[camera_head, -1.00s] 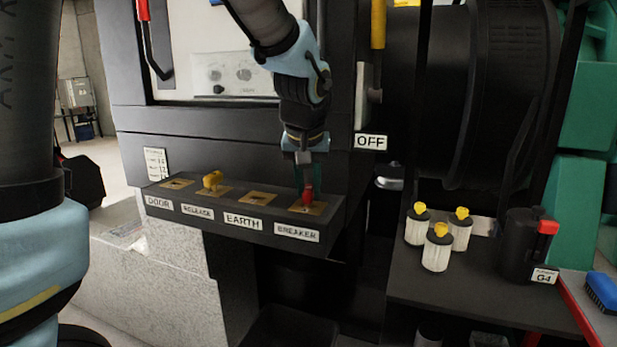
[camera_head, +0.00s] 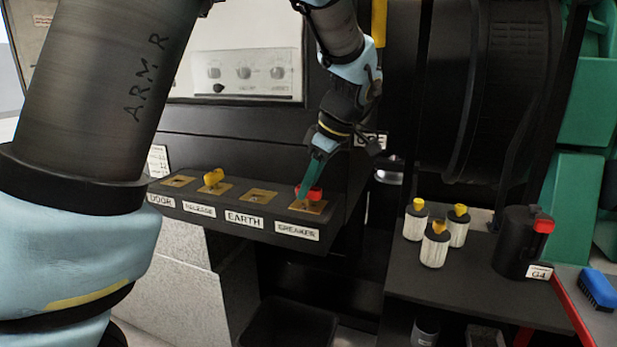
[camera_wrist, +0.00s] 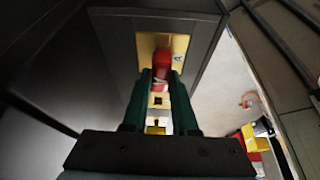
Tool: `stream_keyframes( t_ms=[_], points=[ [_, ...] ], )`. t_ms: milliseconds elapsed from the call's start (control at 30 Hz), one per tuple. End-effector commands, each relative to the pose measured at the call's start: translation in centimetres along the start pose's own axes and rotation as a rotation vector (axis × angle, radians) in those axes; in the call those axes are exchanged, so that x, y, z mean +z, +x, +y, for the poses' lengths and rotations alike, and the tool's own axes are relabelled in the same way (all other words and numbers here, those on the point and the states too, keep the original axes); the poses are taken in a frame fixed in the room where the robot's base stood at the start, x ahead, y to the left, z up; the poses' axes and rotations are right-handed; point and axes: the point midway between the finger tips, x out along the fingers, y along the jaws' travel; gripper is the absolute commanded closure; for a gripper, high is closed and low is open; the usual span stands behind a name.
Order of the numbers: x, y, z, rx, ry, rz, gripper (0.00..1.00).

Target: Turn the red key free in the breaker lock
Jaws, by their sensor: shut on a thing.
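The red key (camera_head: 312,193) stands in the brass plate of the breaker lock (camera_head: 307,207), the rightmost of the locks on the dark shelf. My gripper (camera_head: 311,184) comes down on it at a tilt from the upper right, its green fingers shut on the key. In the wrist view the red key (camera_wrist: 161,66) shows between the two green fingers (camera_wrist: 161,85), with the brass plate (camera_wrist: 178,44) behind it. The fingers hide part of the key, so I cannot tell exactly how far it is turned.
The door lock (camera_head: 178,181) and earth lock (camera_head: 258,195) hold no key. Yellow-topped white cylinders (camera_head: 434,246) and a dark canister with a red part (camera_head: 522,240) stand on the right-hand shelf (camera_head: 440,285). A blue brush (camera_head: 599,289) lies further right.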

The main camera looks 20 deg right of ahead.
Motion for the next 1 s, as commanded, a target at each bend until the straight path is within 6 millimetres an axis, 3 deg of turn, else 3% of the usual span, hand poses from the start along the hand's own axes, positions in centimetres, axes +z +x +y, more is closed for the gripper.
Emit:
stream_keyframes(
  t_ms=[400,433,700,1000],
  points=[
    [0.05,0.05,-0.02,-0.028,-0.069,-0.002,1.0],
    [0.04,0.05,-0.01,-0.028,-0.069,-0.002,0.71],
    [0.03,0.04,-0.01,-0.027,-0.068,-0.002,0.41],
    [-0.03,-0.08,-0.01,-0.027,-0.068,-0.002,0.39]
  ],
)
